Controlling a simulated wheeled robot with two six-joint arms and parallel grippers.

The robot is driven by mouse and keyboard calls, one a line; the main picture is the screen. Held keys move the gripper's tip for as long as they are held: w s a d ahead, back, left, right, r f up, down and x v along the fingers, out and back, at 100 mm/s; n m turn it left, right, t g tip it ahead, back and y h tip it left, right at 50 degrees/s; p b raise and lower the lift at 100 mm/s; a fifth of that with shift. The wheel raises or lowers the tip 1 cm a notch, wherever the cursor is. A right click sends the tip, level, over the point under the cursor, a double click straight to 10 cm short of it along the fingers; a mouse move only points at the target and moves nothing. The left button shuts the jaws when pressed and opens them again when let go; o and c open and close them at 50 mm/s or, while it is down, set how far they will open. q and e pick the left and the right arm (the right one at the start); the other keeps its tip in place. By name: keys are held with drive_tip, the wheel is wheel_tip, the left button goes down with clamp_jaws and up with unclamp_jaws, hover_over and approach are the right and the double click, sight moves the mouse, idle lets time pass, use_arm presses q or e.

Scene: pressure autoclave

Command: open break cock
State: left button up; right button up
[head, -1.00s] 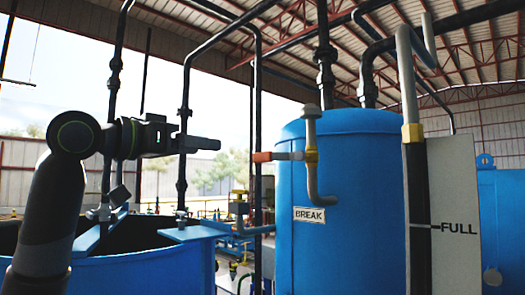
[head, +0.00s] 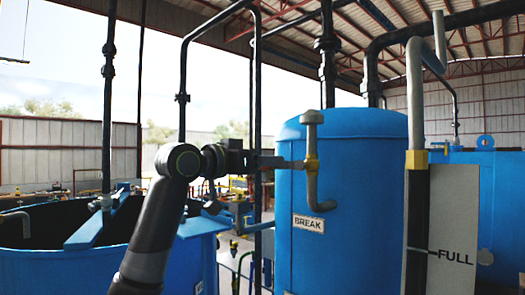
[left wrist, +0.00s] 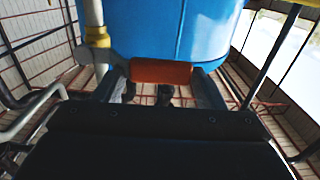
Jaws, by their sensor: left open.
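The break cock is a grey pipe with a brass-yellow valve body (head: 312,162) on the blue tank (head: 350,245), above the "BREAK" label (head: 308,223). Its orange handle (left wrist: 161,71) lies across the gap between my left gripper's two fingers in the left wrist view. In the head view the handle is hidden by the gripper. My left gripper (head: 268,161) is open, at the handle's place just left of the valve body. Its fingers stand on either side of the handle; I cannot tell whether they touch it. My right gripper is not in view.
A grey panel marked "FULL" (head: 453,215) with a grey and black vertical pipe (head: 418,200) stands right of the valve. An open blue vat (head: 60,265) is at the left. Black vertical pipes (head: 183,75) rise behind my left arm.

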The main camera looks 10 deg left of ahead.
use_arm(q)
drive_tip(key=shift+w+d, duration=0.25)
drive_tip(key=shift+w, duration=0.1)
drive_tip(key=c, duration=1.1)
